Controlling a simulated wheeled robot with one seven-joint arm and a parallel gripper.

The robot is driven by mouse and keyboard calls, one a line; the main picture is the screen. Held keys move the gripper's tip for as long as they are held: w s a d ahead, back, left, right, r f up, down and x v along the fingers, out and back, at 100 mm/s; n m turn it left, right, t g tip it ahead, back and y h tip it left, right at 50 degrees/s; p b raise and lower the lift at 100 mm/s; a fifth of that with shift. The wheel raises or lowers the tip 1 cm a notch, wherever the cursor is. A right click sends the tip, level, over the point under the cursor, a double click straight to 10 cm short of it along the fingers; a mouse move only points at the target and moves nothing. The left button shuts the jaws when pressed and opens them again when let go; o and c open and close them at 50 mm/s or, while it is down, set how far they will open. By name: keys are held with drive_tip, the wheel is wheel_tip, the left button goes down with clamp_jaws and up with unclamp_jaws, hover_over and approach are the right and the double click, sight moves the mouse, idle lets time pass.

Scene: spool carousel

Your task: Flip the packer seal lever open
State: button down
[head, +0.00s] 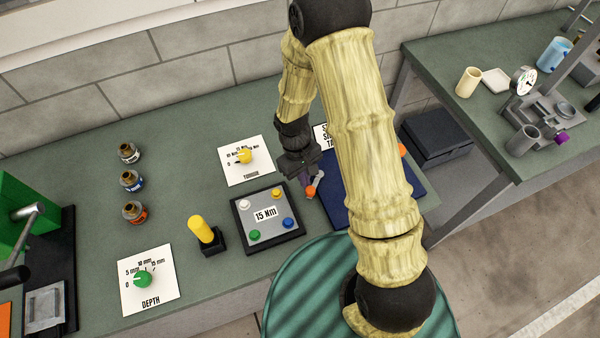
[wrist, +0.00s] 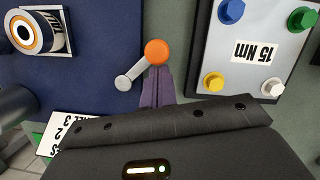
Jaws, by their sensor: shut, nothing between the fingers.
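The lever has an orange knob (wrist: 156,52) on a short grey arm (wrist: 132,75) that pivots on a dark blue panel (wrist: 92,85). In the head view the orange knob (head: 311,191) shows at the panel's left edge, partly beside my gripper. My gripper (wrist: 157,72) has its purple fingers shut and empty, with the tips right at the knob in the wrist view. I cannot tell whether they touch it. In the head view my gripper (head: 305,182) is low over the panel's left edge, and my arm hides much of the panel.
A grey plate marked 15 Nm (head: 267,215) with coloured bolts lies close left of the lever. A roll with an orange ring (wrist: 36,35) stands on the blue panel. A yellow-handled tool (head: 201,229) and several small bottles (head: 131,180) stand farther left. Bare green bench lies between them.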

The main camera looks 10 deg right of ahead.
sight(315, 184)
drive_tip(key=n, duration=0.1)
drive_tip(key=s+d+n, duration=0.1)
drive_tip(key=n+b, duration=0.1)
drive_tip(key=shift+s+d+f+n+t+h, duration=0.1)
drive_tip(key=shift+s+d+n+t+h, duration=0.2)
drive_tip(key=shift+n+h, duration=0.1)
drive_tip(key=n, duration=0.1)
drive_tip(key=d+n+b, duration=0.1)
drive_tip(key=shift+s+d+n+t, duration=0.1)
drive_tip(key=shift+s+n+t, duration=0.15)
drive_tip(key=shift+n+t, duration=0.05)
drive_tip(key=shift+d+n, duration=0.15)
drive_tip(key=shift+n, duration=0.15)
drive_tip(key=shift+d, duration=0.4)
drive_tip(key=shift+s+d, duration=0.1)
drive_tip(key=a, duration=0.1)
drive_tip(key=w+a, duration=0.1)
drive_tip(key=a, duration=0.1)
drive_tip(key=a+r, duration=0.1)
drive_tip(key=shift+w+a, duration=0.15)
drive_tip(key=shift+w, duration=0.2)
drive_tip(key=s+v, duration=0.1)
drive_tip(key=v, duration=0.8)
drive_tip(key=shift+w+b, duration=0.2)
drive_tip(key=shift+b, duration=0.15)
